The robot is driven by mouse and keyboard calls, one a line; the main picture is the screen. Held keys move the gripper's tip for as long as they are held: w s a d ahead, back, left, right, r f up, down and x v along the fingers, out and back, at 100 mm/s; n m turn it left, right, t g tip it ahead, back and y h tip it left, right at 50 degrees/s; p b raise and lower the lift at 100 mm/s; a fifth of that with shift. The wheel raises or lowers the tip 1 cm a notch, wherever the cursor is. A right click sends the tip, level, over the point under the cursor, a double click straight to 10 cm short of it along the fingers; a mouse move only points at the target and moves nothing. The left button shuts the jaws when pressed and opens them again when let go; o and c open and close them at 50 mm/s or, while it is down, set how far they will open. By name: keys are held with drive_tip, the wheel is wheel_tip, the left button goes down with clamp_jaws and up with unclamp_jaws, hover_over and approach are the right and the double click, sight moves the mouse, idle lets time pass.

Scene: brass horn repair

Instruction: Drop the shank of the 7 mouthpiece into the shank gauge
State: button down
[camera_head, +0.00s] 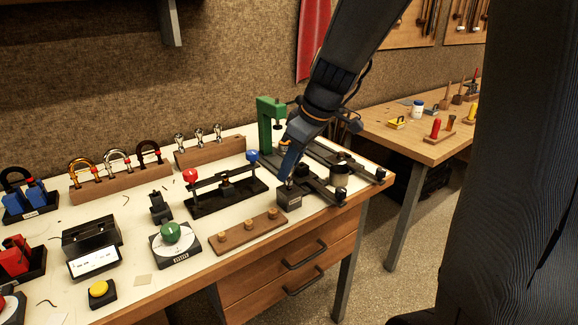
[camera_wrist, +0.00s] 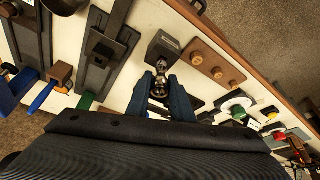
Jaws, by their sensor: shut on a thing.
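My gripper (camera_head: 287,170) is shut on a small silver mouthpiece (camera_wrist: 160,78), which shows between the two blue fingertips (camera_wrist: 160,88) in the wrist view. I cannot read a number on it. The shank gauge appears to be the dark grey block (camera_head: 289,199) near the table's front edge, with a small label on its front. It also shows in the wrist view (camera_wrist: 163,46), just beyond the fingertips. The mouthpiece is at or just above the block; I cannot tell whether its shank is inside. Several silver mouthpieces (camera_head: 198,137) stand in a wooden rack (camera_head: 208,152) at the back.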

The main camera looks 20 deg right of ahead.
drive_tip(key=shift+f+b, duration=0.4)
drive_tip(key=shift+f, duration=0.15)
drive_tip(key=c, duration=1.5)
unclamp_jaws()
drive_tip(key=shift+v, duration=3.95)
drive_tip(key=s+f+m+g+h, duration=0.1)
drive_tip(key=s+f+m, duration=0.2)
drive_tip(key=s+f, duration=0.2)
drive_tip(key=s+a+f+m+g+h, duration=0.1)
drive_tip(key=s+f+m, duration=0.2)
drive_tip(key=s+f, duration=0.2)
drive_tip(key=s+a+f+m+g+h, duration=0.1)
drive_tip(key=s+f+m, duration=0.1)
drive_tip(key=s+f, duration=0.3)
wheel_tip(320, 180, down, 2)
drive_tip(key=shift+a+f+m, duration=0.1)
drive_tip(key=shift+m, duration=0.3)
